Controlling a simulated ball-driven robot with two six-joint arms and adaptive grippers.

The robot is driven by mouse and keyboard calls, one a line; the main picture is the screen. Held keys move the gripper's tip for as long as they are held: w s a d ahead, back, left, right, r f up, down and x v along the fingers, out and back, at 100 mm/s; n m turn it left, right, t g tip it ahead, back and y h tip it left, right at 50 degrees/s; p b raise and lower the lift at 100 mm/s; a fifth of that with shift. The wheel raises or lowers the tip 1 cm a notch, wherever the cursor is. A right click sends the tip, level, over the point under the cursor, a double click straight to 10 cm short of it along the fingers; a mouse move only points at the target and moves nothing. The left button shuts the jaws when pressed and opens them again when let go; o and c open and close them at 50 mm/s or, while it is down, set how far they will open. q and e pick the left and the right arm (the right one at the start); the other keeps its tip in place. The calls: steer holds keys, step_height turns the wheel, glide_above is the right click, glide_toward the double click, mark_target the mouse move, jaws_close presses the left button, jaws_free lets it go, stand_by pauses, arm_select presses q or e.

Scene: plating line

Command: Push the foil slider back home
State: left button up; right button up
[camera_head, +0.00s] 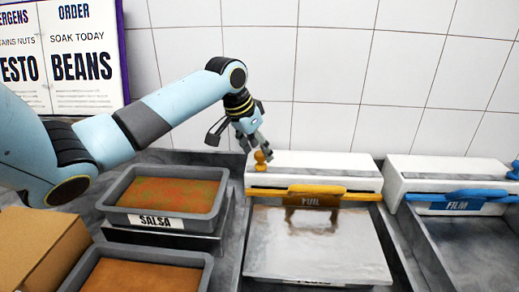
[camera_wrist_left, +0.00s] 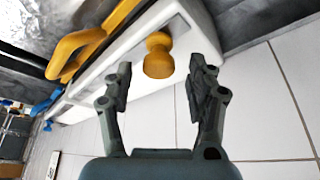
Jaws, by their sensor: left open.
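The foil slider is a yellow knob (camera_head: 261,161) at the left end of the white foil dispenser (camera_head: 312,163), whose yellow bar (camera_head: 330,194) carries a label. In the left wrist view the knob (camera_wrist_left: 158,56) stands upper middle, just beyond and roughly between my fingertips. My left gripper (camera_head: 258,143) is open and empty, right above and behind the knob in the head view; its two fingers (camera_wrist_left: 160,82) are spread in the wrist view. I cannot tell whether a finger touches the knob. My right gripper is not in view.
A white film dispenser (camera_head: 447,167) with a blue bar stands to the right. A salsa tray (camera_head: 215,207) and another tray (camera_head: 200,272) are at left, beside a cardboard box (camera_head: 40,250). A tiled wall is behind. A metal surface (camera_head: 315,250) lies before the foil dispenser.

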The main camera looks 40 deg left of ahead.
arm_select(q)
steer(key=shift+w+d+f, duration=0.1)
steer(key=shift+w+f, duration=0.05)
steer(key=shift+f, duration=0.4)
jaws_close()
